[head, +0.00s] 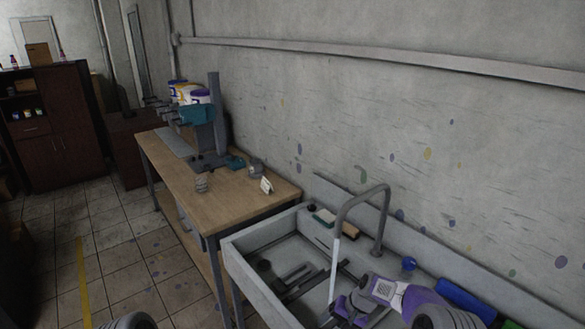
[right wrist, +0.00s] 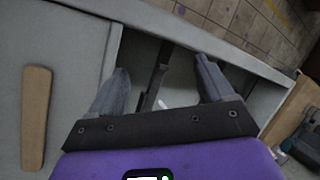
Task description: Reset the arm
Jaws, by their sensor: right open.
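My right arm, purple and grey, comes in at the bottom right of the head view. Its gripper (head: 345,308) hangs over the grey sink (head: 236,262). In the right wrist view the two grey fingers of this gripper (right wrist: 162,74) stand wide apart with nothing held between them. The sink's bars and basin show beyond them. My left gripper is out of view; only a grey ribbed part of my own body shows at the bottom edge.
A curved grey faucet (head: 343,207) rises beside the right gripper. A blue bottle (head: 463,297) lies at the right. A wooden table (head: 226,190) with a teal-and-grey machine (head: 196,113) stands left of the sink.

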